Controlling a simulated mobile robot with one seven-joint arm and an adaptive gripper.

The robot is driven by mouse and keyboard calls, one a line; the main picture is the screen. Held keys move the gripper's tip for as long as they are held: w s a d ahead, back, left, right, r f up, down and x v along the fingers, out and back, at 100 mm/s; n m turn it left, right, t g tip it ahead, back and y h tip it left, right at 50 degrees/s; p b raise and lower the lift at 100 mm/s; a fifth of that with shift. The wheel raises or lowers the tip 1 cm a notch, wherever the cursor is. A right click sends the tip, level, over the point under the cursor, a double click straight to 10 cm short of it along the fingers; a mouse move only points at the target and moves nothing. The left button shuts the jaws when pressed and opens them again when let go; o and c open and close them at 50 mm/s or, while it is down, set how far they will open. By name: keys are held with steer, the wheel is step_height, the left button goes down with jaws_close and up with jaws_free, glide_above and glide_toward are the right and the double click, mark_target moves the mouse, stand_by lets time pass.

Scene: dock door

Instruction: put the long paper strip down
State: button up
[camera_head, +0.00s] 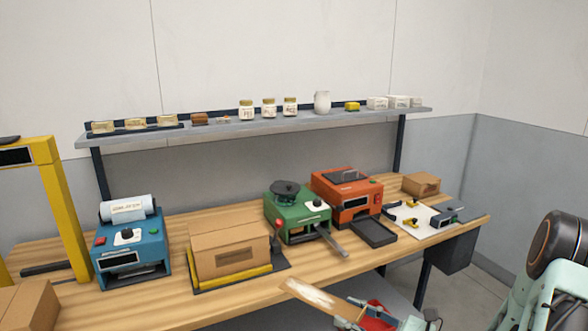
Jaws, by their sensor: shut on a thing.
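The long paper strip (312,295) is tan with a whitish patch along its upper face. It shows at the bottom of the head view, slanting down to the right from the bench's front edge. My gripper (362,314) is at the strip's lower right end and is shut on it. The strip's far end points left, toward the bench; I cannot tell whether it touches the wood. The fingertips are small and partly hidden, and the bottom edge of the picture cuts off part of the gripper.
The wooden bench (225,300) carries a blue machine (130,258), a carton (231,254) on a yellow-edged stand, a green machine (291,222), an orange machine (348,203) and a white board (418,222). A shelf (225,134) with jars runs above. Bare wood lies along the front edge.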

step_height(320, 180, up, 2)
steer(key=shift+r+p, duration=0.15)
steer(key=shift+p, duration=0.75)
steer(key=shift+w+a+r+m+t+h, duration=0.15)
steer(key=shift+a+r+m+t+h, duration=0.05)
steer(key=shift+m+t+h, duration=0.35)
steer(key=shift+w+a+r+m+t+h, duration=0.1)
steer(key=shift+a+r+m+t+h, duration=0.05)
steer(key=shift+m+t+h, duration=0.4)
steer(key=shift+f+m+t+h, duration=0.1)
steer(key=shift+m+t+h, duration=0.6)
steer(key=shift+t+h, duration=0.2)
steer(key=shift+s+d+f+m+t+h, duration=0.2)
steer(key=shift+m+t+h, duration=0.15)
steer(key=shift+h, duration=0.2)
steer(key=shift+s+d+f+m+t+h, duration=0.15)
steer(key=shift+m+t+h, duration=0.1)
steer(key=shift+m+h, duration=0.25)
steer(key=shift+a, duration=0.15)
